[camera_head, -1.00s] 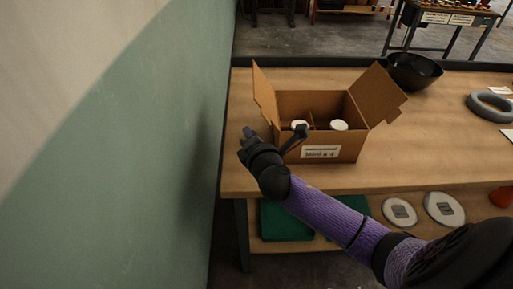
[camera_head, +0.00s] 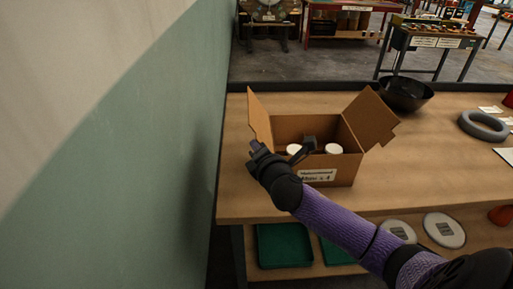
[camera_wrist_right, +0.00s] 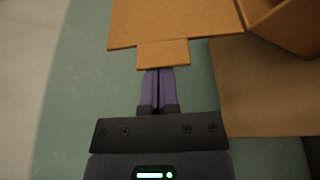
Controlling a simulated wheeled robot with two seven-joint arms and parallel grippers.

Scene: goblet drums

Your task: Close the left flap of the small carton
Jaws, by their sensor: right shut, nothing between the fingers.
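The small brown carton (camera_head: 345,172) stands open on the wooden bench, with a white label on its front. Its left flap (camera_head: 258,117) stands up, leaning outward to the left. Its right flap (camera_head: 371,119) also slants outward. Two white-lidded jars (camera_head: 333,148) show inside, partly hidden by my arm. My right gripper (camera_head: 254,147) is shut and empty, low at the left flap's outer side. In the right wrist view, the shut fingertips (camera_wrist_right: 158,72) are at the tab of the left flap (camera_wrist_right: 163,53); contact is unclear. My left gripper is out of view.
A green wall (camera_head: 150,170) stands close on the left. A black bowl (camera_head: 405,94) and a grey ring (camera_head: 484,125) are on the bench (camera_head: 440,165) to the right. Green trays (camera_head: 284,246) and round discs (camera_head: 444,230) lie on the shelf below.

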